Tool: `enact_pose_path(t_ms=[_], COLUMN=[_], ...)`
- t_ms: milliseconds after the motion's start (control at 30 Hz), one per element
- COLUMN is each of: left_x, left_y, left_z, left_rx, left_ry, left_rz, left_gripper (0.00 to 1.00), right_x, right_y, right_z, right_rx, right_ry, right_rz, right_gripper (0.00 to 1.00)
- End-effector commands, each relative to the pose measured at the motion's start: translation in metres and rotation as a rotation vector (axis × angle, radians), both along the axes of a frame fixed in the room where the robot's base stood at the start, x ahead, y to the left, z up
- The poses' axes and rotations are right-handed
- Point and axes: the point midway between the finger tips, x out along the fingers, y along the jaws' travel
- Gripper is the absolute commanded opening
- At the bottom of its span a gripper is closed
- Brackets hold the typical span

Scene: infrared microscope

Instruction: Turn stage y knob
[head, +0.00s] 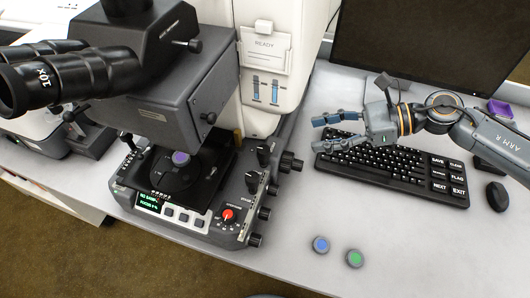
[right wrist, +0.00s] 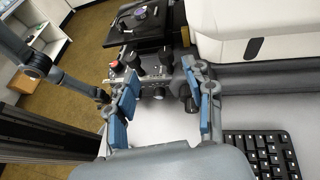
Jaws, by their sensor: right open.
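The microscope base (head: 190,232) carries several black knobs on its right side. Two stand upright on top, a rear knob (head: 264,155) and a front knob (head: 252,181). Others stick out sideways, including a large side knob (head: 290,162) and a lower one (head: 264,213). I cannot read which is the stage y knob. My right gripper (head: 323,133) is open and empty, right of the knobs and apart from them, above the keyboard's left end. In the right wrist view its blue-padded fingers (right wrist: 165,92) frame the knob side, with a dark side knob (right wrist: 191,104) behind the right finger. My left gripper is not in view.
A keyboard (head: 392,165), a mouse (head: 497,196) and a monitor (head: 430,45) stand at the right. A blue button (head: 321,245) and a green button (head: 354,259) lie on the white table. The table between the knobs and keyboard is clear.

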Motion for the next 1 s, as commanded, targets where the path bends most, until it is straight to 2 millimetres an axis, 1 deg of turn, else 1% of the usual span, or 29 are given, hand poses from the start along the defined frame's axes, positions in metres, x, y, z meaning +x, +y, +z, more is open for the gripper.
enact_pose_path(t_ms=[33, 167, 267, 367, 467, 800, 900, 1000], left_x=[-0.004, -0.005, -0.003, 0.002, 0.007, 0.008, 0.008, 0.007], left_y=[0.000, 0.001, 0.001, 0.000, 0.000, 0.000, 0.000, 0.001], left_z=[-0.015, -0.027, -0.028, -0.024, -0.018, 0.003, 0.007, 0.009], left_rx=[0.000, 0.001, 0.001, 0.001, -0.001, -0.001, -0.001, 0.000], left_ry=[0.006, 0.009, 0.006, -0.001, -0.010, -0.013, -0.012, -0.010], left_rz=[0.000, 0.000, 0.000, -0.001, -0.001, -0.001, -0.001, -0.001], left_gripper=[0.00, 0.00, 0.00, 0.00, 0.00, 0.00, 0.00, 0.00], right_x=[0.000, 0.000, 0.000, 0.001, 0.002, 0.008, 0.010, 0.012], right_y=[0.000, 0.000, 0.002, 0.008, 0.022, 0.088, 0.104, 0.115], right_z=[-0.014, -0.027, -0.029, -0.029, -0.033, -0.060, -0.067, -0.073], right_rx=[0.000, 0.000, 0.001, 0.002, 0.003, 0.002, 0.002, 0.002], right_ry=[0.000, 0.000, 0.000, 0.000, 0.001, 0.001, 0.001, 0.000], right_rz=[0.000, 0.000, 0.000, 0.001, 0.004, 0.003, 0.003, 0.001], right_gripper=[0.52, 0.52, 0.52, 0.52, 0.52, 0.52, 0.52, 0.52])
